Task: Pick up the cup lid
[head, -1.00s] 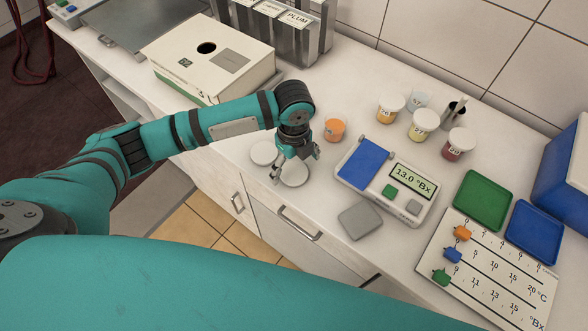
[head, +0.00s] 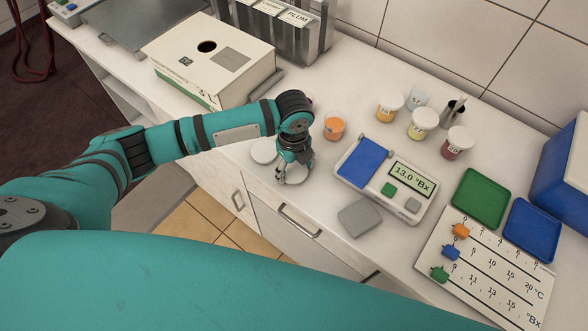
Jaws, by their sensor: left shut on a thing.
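Two round white lids lie side by side near the counter's front edge. The left lid (head: 263,150) is partly hidden behind my left gripper. My left gripper (head: 293,178) points down and is shut on the right lid (head: 295,180), which shows only around the fingers. I cannot tell whether that lid is clear of the counter. An open cup with orange contents (head: 335,126) stands just right of and behind the gripper. My right gripper is not in view.
A meter with a blue pad (head: 363,163) and a grey square (head: 360,218) lie to the right. A white box (head: 208,58) stands at the back left. Green (head: 482,199) and blue trays (head: 533,231) and a slider board (head: 485,268) are at right.

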